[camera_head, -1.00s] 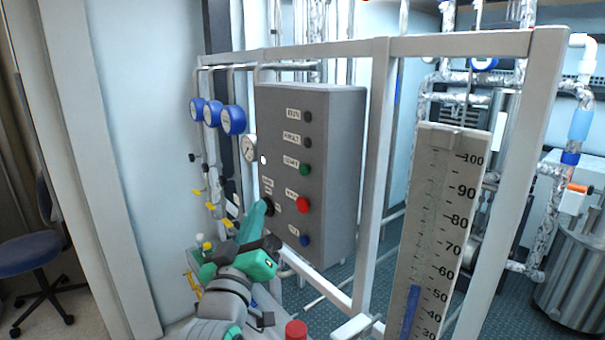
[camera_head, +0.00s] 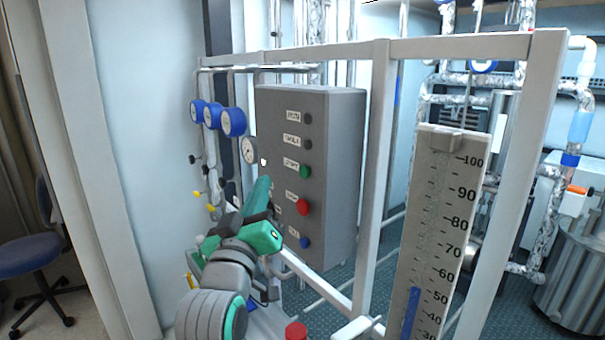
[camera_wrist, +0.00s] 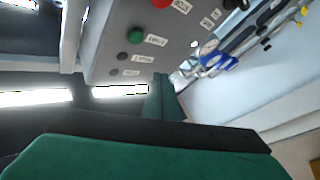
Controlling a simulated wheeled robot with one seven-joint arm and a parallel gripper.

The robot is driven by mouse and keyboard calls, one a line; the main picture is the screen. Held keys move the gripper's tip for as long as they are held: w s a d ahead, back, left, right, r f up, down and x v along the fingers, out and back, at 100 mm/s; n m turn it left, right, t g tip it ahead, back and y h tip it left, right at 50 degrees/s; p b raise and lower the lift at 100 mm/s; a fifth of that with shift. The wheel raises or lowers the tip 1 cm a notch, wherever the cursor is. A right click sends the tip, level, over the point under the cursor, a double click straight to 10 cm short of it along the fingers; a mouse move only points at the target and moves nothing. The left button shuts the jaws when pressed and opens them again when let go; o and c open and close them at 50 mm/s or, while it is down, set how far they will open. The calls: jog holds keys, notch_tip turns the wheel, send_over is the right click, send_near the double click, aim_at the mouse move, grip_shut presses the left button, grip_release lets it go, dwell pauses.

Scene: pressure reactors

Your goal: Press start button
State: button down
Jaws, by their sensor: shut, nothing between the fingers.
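The green start button (camera_head: 305,171) sits on the front of a grey control box (camera_head: 335,180), with a small label to its left. It also shows in the wrist view (camera_wrist: 135,36), upper left of my fingers. My gripper (camera_head: 264,184) has green fingers that are shut and empty. In the head view its tip is left of the green button and a little lower, in front of the panel. In the wrist view my gripper (camera_wrist: 161,80) points up toward the panel edge. I cannot tell whether the tip touches the panel.
A red button (camera_head: 303,207) and a blue button (camera_head: 305,242) sit below the green one; two dark buttons (camera_head: 308,117) are above. Blue gauges (camera_head: 233,121) are at left. A metal frame post (camera_head: 372,180) and a level scale (camera_head: 433,230) stand to the right.

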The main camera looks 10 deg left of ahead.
jog(key=w+d, duration=0.4)
jog(key=w, duration=0.1)
dwell(2.2)
jog(key=shift+w+d, duration=0.2)
jog(key=shift+w, duration=0.1)
jog(key=shift+w+d, duration=0.3)
jog(key=shift+w, duration=0.1)
dwell(0.9)
dwell(0.4)
jog(key=shift+s+a, duration=0.55)
jog(key=shift+s, duration=0.15)
jog(key=shift+s+a, duration=0.8)
jog(key=shift+s, duration=0.2)
jog(key=shift+s+a, duration=0.75)
jog(key=shift+s, duration=0.25)
